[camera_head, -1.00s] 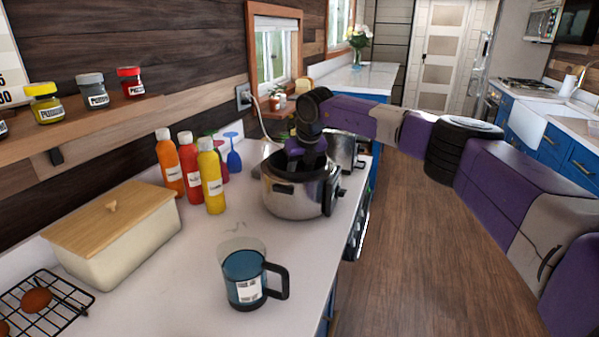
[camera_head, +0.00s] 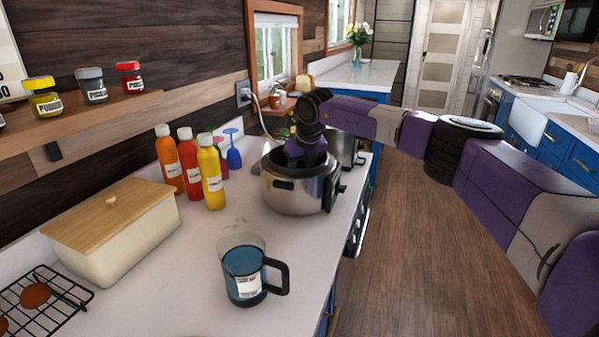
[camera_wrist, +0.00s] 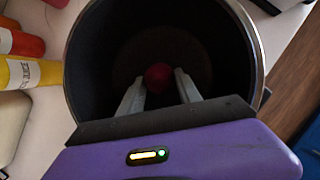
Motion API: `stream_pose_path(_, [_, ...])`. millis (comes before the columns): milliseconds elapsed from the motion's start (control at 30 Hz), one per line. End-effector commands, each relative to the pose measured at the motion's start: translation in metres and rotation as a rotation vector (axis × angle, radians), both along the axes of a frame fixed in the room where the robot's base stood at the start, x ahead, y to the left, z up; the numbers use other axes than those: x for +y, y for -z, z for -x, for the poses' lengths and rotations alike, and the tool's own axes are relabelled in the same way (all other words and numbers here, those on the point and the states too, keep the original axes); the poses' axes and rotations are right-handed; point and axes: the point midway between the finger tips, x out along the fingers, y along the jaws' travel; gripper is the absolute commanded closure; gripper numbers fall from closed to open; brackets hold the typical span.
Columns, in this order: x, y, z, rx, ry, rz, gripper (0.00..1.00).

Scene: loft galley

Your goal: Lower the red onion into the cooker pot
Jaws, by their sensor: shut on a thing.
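The cooker pot (camera_head: 291,196) is a silver cooker with a dark inside, standing on the counter. In the wrist view its dark round interior and rim (camera_wrist: 251,35) surround my fingers. The red onion (camera_wrist: 158,77) shows between my fingertips, inside the pot's opening. My gripper (camera_wrist: 160,84) is shut on the onion and points down into the pot. In the head view my gripper (camera_head: 306,157) is at the pot's mouth, and the onion is hidden there. The gap between the onion and the pot's floor cannot be told.
Orange, red and yellow bottles (camera_head: 211,178) stand left of the pot. A blue mug (camera_head: 243,275) stands in front. A cream bin with a wooden lid (camera_head: 112,235) and a wire rack (camera_head: 45,300) are at left. Another metal pot (camera_head: 343,149) is behind the cooker.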

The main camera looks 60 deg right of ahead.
Motion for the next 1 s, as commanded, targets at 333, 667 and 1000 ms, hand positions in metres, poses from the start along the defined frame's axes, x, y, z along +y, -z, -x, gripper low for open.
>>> stream_pose_path(333, [0.000, 0.005, 0.000, 0.000, 0.000, 0.000, 0.99])
stream_pose_path(667, [0.000, 0.010, 0.000, 0.000, 0.000, 0.000, 0.99])
stream_pose_path(1000, [0.000, 0.012, 0.000, 0.000, 0.000, 0.000, 0.99])
